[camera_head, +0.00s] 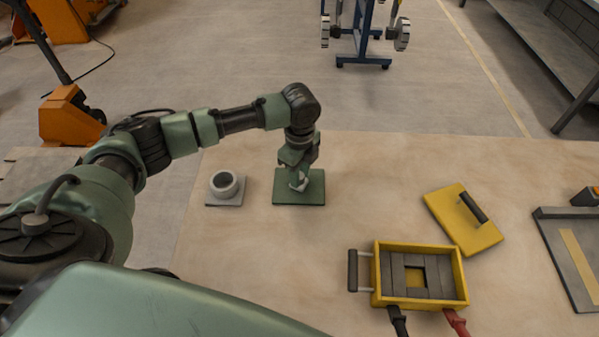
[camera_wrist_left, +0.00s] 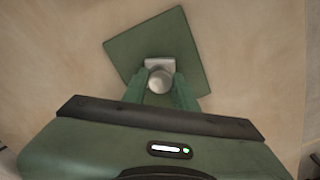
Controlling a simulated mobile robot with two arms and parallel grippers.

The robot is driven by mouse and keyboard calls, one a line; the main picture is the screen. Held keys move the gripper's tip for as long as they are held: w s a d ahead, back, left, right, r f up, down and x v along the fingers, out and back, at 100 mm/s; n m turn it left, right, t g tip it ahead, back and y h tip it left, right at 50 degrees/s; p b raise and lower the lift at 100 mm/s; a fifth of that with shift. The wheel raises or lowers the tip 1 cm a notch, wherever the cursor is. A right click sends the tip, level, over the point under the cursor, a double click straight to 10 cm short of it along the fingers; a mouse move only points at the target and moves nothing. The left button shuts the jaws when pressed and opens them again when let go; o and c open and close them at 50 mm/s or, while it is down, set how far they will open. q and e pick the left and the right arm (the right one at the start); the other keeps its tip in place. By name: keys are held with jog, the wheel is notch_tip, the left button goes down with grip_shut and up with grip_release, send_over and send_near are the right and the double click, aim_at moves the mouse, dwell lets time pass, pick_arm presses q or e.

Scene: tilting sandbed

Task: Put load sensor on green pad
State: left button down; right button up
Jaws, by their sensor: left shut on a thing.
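The green pad (camera_head: 313,198) is a flat dark green square on the tabletop, left of the picture's middle. It also shows in the left wrist view (camera_wrist_left: 185,35), turned at an angle. The load sensor (camera_wrist_left: 160,79) is a small pale metal piece with a round top and a blocky part, between my left gripper's fingers over the pad. My left gripper (camera_head: 299,178) points down above the pad and is shut on the load sensor, which shows as a small light shape in the head view. I cannot tell whether the sensor touches the pad. My right gripper is not in view.
A grey ring on a square base (camera_head: 237,200) stands just left of the pad. A yellow box (camera_head: 466,290) with dark blocks and two cables is at front right. A yellow lid with a black handle (camera_head: 480,236) lies behind it. The tabletop between is clear.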

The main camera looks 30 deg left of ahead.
pick_arm(q)
jog(key=c, duration=1.1)
grip_release()
jog(key=shift+f, duration=0.1)
notch_tip(320, 180, up, 12)
jog(key=b, duration=0.1)
jog(key=shift+r+b, duration=0.2)
jog(key=shift+b, duration=0.1)
